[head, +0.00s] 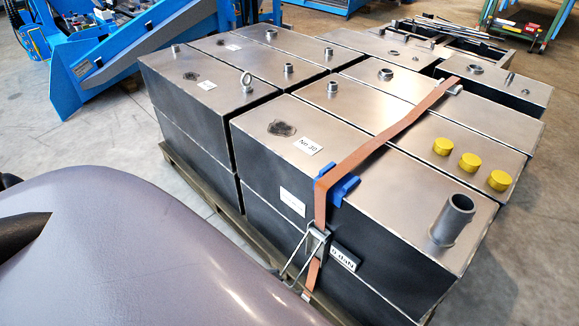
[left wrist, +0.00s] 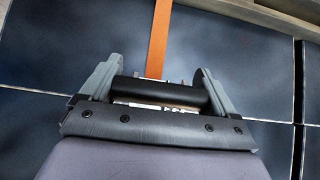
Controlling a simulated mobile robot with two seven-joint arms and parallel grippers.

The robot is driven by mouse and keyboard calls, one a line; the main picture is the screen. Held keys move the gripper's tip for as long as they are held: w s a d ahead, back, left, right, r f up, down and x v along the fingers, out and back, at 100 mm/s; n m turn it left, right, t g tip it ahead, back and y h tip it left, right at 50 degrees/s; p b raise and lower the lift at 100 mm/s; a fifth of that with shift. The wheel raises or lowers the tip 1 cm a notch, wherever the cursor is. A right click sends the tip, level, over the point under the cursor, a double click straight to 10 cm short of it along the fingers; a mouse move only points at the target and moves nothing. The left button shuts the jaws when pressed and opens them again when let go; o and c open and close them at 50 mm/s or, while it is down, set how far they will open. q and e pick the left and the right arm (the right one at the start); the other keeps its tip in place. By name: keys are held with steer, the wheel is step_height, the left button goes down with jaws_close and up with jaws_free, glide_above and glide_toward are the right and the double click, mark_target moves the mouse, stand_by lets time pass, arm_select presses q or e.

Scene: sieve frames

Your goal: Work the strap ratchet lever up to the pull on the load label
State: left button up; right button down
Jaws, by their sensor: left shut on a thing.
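An orange strap (head: 385,135) runs over the metal tanks, bends over a blue edge guard (head: 337,190) and goes down the front face. The ratchet (head: 317,240) sits on the strap there, its thin grey lever sides angled down and left. A small label with dark lettering ending in "daN" (head: 343,257) is right of the ratchet; I cannot read its figure. In the left wrist view, my left gripper (left wrist: 157,85) is shut on the black lever bar (left wrist: 165,94), below the strap (left wrist: 159,40). My purple-grey arm hides much of the grip in the head view. My right gripper is out of view.
The tanks (head: 405,215) stand close together on a wooden pallet (head: 195,180). Yellow caps (head: 469,163) and a pipe stub (head: 452,220) stick up on top. Blue machinery (head: 130,55) stands behind left. Bare floor (head: 545,250) lies at the right.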

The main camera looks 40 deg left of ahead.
arm_select(q)
steer(key=s+r+g+p, duration=0.4)
steer(key=r+p, duration=0.5)
steer(key=p, duration=0.3)
steer(key=shift+s+a+r+g+p, duration=0.15)
steer(key=shift+s+r+g+p, duration=0.15)
steer(key=shift+r+g+p, duration=0.1)
steer(key=o, duration=1.2)
steer(key=shift+r, duration=0.1)
